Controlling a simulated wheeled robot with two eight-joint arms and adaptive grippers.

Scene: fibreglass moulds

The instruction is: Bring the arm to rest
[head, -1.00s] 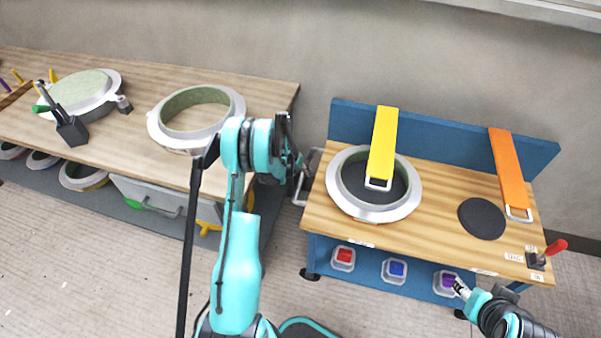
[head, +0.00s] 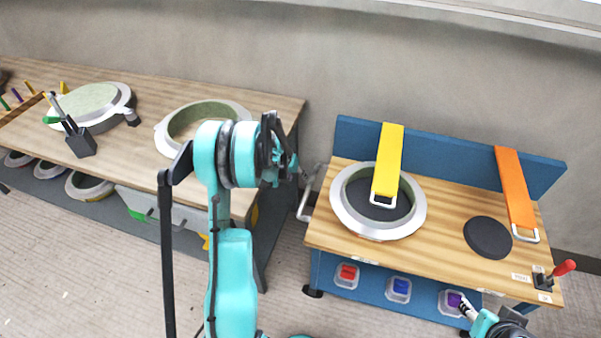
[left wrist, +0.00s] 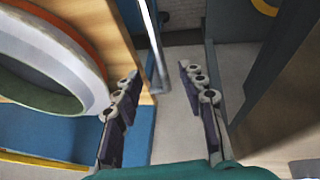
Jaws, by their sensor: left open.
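My left arm (head: 230,270) rises through the middle of the head view, between the two benches. My left gripper (head: 285,165) is past its wrist, partly hidden behind it, near a metal bench handle.
The right bench (head: 335,232) carries a ring mould (head: 345,215), yellow (head: 389,150) and orange (head: 514,185) straps and a dark disc (head: 488,237). The left bench (head: 150,90) holds another ring mould (head: 163,140). Metal handle (head: 308,195) projects beside the right bench. Floor (head: 90,245) is open in front.

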